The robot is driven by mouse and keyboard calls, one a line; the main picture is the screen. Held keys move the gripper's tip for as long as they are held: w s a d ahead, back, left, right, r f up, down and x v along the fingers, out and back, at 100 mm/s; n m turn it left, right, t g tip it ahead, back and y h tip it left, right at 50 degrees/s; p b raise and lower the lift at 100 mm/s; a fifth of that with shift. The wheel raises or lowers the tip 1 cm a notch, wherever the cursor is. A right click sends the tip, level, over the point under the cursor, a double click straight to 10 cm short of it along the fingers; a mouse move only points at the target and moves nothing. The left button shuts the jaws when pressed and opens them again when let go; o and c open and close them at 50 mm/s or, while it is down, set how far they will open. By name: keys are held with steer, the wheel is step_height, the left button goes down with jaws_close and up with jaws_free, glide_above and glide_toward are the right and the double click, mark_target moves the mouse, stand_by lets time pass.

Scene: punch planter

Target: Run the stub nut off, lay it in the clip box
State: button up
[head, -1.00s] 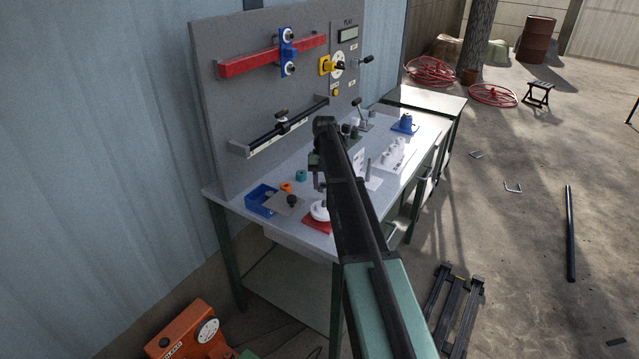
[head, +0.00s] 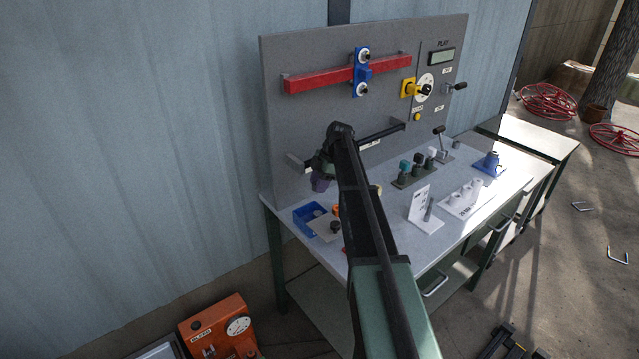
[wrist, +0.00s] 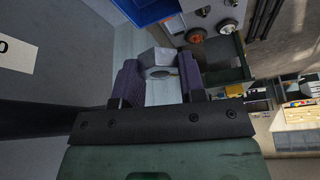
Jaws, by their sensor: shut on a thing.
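My gripper (wrist: 157,80), with purple fingers, is shut on the stub nut (wrist: 158,60), a grey six-sided piece with a hole. In the head view my gripper (head: 320,183) is over the left end of the bench, just above the blue clip box (head: 299,222); the nut cannot be made out there. The box also shows at the top of the wrist view (wrist: 148,14), apart from the nut. A small grey piece shows at the box's opening. An upright grey post (head: 428,209) stands on a plate beside a white card.
A grey plate with a dark knob (head: 335,227) sits right beside the box. A grey back panel (head: 300,130) with a dark rail (head: 382,133) stands behind my gripper. My arm hides part of the bench (head: 480,222).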

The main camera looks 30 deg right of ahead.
step_height(320, 180, down, 6)
steer(key=b, duration=0.5)
steer(key=shift+r, duration=0.3)
steer(key=o, duration=1.2)
steer(key=shift+c, duration=0.2)
steer(key=p+v, duration=1)
steer(key=shift+r, duration=0.4)
steer(key=shift+d, duration=0.15)
